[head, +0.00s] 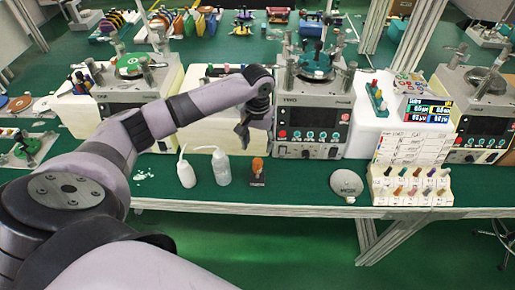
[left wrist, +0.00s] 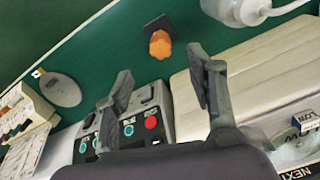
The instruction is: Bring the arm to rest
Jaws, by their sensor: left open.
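My left arm (head: 165,115) reaches in from the left of the head view, stretched out over the green bench. Its left gripper (head: 243,136) hangs downward in front of a pale box, left of the lapping machine marked TWO (head: 310,115). In the left wrist view the two fingers of the left gripper (left wrist: 160,72) stand wide apart with nothing between them. The gripper appears above and behind the orange-knobbed piece (head: 257,170), which also shows in the wrist view (left wrist: 160,45). My right gripper is in neither view.
Two white squeeze bottles (head: 221,168) stand left of the orange-knobbed piece. A round grey disc (head: 346,183) lies to the right, near the bench's front edge. A rack of coloured pegs (head: 411,188) stands farther right. Bare green bench (head: 300,180) lies between knob and disc.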

